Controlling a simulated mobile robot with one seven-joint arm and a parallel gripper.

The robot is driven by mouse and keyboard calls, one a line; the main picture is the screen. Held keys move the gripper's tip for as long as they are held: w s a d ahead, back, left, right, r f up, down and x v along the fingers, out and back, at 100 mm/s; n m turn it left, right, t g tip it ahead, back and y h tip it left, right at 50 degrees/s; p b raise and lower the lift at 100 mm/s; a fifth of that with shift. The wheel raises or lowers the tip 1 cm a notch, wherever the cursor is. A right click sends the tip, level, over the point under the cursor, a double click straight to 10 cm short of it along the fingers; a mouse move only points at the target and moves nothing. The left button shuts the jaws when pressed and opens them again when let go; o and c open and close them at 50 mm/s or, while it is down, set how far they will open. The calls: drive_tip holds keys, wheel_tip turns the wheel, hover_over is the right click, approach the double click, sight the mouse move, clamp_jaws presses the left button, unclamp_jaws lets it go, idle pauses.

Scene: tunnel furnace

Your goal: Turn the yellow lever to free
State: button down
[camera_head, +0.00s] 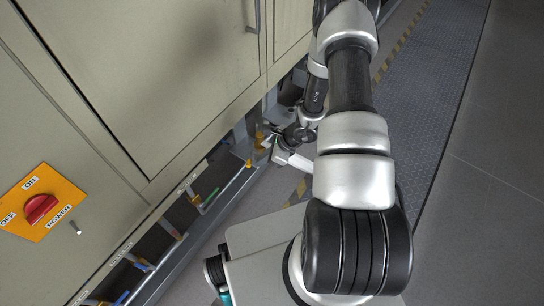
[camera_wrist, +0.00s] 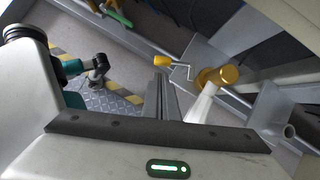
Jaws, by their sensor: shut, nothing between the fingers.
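The yellow lever (camera_wrist: 167,62) shows in the wrist view as a yellow grip on a bent metal rod, close by the fingertips. A small yellow part low under the cabinet in the head view (camera_head: 249,163) looks like the same lever. My gripper (camera_wrist: 161,78) is shut and empty, its fingers just below the lever's grip in the wrist picture. I cannot tell whether they touch it. A gold round cap (camera_wrist: 229,75) on a pale pipe stands to the right of the lever. In the head view the fingertips are too small to make out.
The beige cabinet (camera_head: 130,80) bears a red power switch (camera_head: 40,209). Below it a metal rail (camera_head: 222,198) runs along a row of other levers, including a green one (camera_head: 211,197). Floor with yellow-black stripes and a tread-plate walkway (camera_head: 435,90) lies to the right.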

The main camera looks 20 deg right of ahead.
sight(248, 164)
drive_tip(key=shift+w+a+f, duration=0.25)
drive_tip(key=shift+a, duration=0.2)
drive_tip(key=shift+w+a+f, duration=0.25)
drive_tip(key=shift+a, duration=0.15)
drive_tip(key=shift+a+b, duration=0.1)
drive_tip(key=shift+b, duration=0.25)
drive_tip(key=b, duration=0.1)
drive_tip(key=a+b, duration=0.1)
drive_tip(key=shift+w+a+f+b, duration=0.1)
drive_tip(key=shift+a+f+b, duration=0.15)
drive_tip(key=shift+b, duration=0.1)
drive_tip(key=shift+a+r, duration=0.1)
drive_tip(key=shift+r, duration=0.2)
